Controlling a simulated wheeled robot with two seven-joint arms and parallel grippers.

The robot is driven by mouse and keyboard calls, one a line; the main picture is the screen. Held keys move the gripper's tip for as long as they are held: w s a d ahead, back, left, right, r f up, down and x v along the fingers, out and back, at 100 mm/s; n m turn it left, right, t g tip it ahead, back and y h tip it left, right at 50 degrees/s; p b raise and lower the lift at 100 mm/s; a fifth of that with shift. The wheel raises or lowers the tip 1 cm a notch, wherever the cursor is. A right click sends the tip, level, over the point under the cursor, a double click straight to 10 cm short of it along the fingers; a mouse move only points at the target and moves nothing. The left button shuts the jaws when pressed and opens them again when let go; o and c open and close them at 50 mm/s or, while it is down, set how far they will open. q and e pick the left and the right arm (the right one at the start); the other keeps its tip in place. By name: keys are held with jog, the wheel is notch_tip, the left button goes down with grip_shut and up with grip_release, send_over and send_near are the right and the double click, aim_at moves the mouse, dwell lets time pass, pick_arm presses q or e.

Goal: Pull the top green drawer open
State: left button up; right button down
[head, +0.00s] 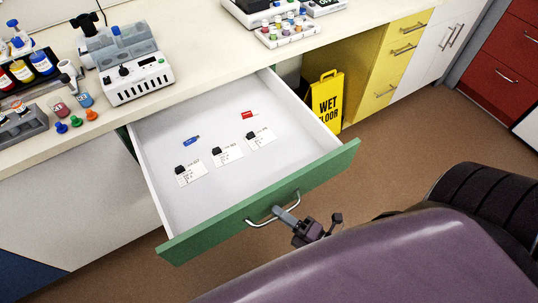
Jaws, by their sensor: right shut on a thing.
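The top green drawer (325,163) is pulled far out from under the bench, with its white inside in plain view. Its silver bar handle (262,223) is on the green front. My right gripper (283,213) is shut on this handle, near its middle. My right arm reaches it from the lower right. Inside the drawer lie several white cards with black clips (228,155), a small blue item (191,141) and a small red item (250,114). My left gripper is not in view.
The bench top (190,30) carries a white device (137,80), bottles (42,62), colored stoppers (76,121) and a tray of colored caps (287,32). A yellow wet floor sign (327,97) stands right of the drawer. Yellow drawers (395,50) stand beyond. Brown floor (410,130) is open at right.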

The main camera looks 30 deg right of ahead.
jog(key=shift+s+d+p, duration=0.1)
jog(key=shift+s+p, duration=0.25)
jog(key=shift+s, duration=1.7)
jog(key=c, duration=1.5)
grip_release()
jog(key=b+v, duration=0.2)
jog(key=v, duration=0.5)
jog(key=shift+s+d, duration=0.15)
jog(key=shift+s, duration=0.2)
